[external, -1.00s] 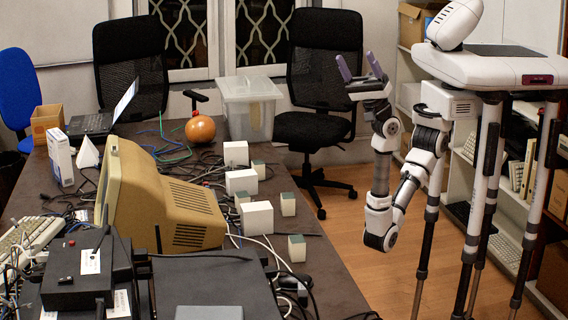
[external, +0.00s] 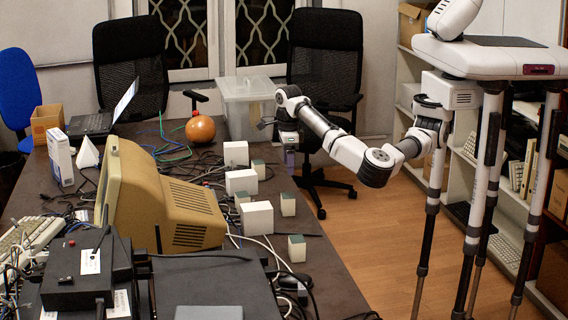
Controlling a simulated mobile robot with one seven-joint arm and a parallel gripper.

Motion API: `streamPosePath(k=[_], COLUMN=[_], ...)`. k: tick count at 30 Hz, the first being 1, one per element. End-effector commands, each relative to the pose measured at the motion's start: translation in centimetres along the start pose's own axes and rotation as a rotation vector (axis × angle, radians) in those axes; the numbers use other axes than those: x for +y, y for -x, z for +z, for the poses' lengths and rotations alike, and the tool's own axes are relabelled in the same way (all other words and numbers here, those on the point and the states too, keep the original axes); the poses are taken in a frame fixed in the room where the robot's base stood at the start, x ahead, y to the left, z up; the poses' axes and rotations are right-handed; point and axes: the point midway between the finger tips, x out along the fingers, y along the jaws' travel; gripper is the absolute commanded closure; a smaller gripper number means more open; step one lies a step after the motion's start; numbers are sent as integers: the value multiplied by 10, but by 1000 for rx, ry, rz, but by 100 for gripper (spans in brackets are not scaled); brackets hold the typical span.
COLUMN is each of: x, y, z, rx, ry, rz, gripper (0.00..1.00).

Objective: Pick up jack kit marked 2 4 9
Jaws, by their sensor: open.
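Several plain white boxes stand along the right side of the dark table: one at the back (external: 235,153), one in the middle (external: 241,182) and one nearer (external: 257,219). Beside them stand several smaller pale blocks with grey-green faces, among them a back one (external: 258,170), one near the edge (external: 288,205) and the nearest one (external: 297,249). No number can be read on any, so I cannot tell which is the jack kit marked 2 4 9. My gripper (external: 278,144) is open and empty, pointing down near the table's far right edge, above and beyond the boxes.
A clear plastic bin (external: 249,108) stands at the back corner, close behind my gripper. An orange ball (external: 200,129), a beige monitor (external: 160,200) and tangled cables crowd the table (external: 335,272). A black chair (external: 322,70) stands beyond my arm.

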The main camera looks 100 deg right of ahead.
Motion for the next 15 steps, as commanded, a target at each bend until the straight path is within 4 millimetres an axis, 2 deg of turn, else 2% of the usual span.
streamPosePath(k=[9,15], x=[-1,-1], y=[-60,-74], z=[0,1], rx=[-1,-5], ry=[1,2], rz=[-4,-5], gripper=[27,27])
